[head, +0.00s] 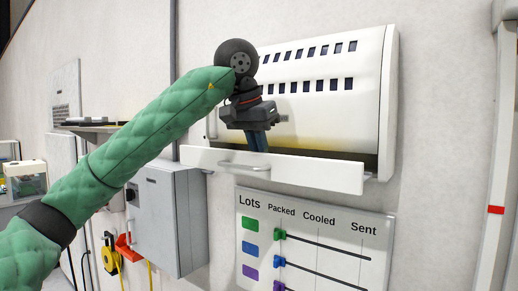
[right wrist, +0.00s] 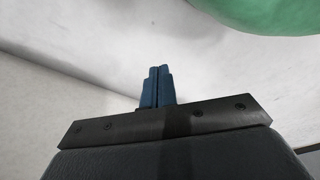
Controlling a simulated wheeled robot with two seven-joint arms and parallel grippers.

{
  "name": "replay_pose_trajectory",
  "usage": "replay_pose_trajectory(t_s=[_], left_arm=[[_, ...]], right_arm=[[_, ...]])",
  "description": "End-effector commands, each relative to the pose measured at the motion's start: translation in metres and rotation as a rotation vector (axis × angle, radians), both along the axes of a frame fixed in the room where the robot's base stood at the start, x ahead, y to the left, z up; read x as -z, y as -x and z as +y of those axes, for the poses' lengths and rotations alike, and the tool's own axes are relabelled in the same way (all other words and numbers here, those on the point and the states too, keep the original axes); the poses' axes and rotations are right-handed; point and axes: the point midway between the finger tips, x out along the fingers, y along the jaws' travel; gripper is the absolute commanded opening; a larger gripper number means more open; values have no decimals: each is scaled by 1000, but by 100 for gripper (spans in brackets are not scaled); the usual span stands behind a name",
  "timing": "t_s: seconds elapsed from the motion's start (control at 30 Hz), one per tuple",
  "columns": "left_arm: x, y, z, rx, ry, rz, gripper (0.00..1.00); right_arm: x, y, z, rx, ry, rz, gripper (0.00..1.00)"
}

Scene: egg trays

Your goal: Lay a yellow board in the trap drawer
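The white wall-mounted trap (head: 340,60) has slots in its cover, and its drawer (head: 310,172) is pulled out at the bottom in the head view. My left gripper (head: 258,142) points down into the drawer, its blue fingers close together and their tips hidden behind the drawer front. No yellow board shows directly. A yellow tint lies on the lower edge of the trap cover, and the drawer's inside is hidden. My right gripper (right wrist: 160,70) shows only in the right wrist view, its blue fingers together with nothing between them.
A whiteboard (head: 310,235) with lot rows and coloured sliders hangs below the drawer. A grey cabinet (head: 165,220) is on the wall to the left, with a shelf (head: 95,127) beyond. Pale wall surfaces and my green sleeve surround the right gripper.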

Motion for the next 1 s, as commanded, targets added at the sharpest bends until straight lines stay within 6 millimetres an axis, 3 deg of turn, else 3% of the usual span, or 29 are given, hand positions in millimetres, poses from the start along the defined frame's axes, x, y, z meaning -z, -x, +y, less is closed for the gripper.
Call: replay_pose_trajectory(t_s=[0.23,0.3,0.4,0.83,1.0], left_arm=[[0,0,0,0,0,0,0],[0,0,0,0,0,0,19],[0,0,0,0,0,0,35],[-6,2,2,0,1,-2,35],[-24,9,6,0,2,-2,35]], right_arm=[[0,-2,0,0,1,0,0],[0,-2,-1,0,1,0,0],[1,0,-2,0,1,0,0],[4,0,-4,1,5,11,0],[-17,-11,12,6,-9,15,0]])
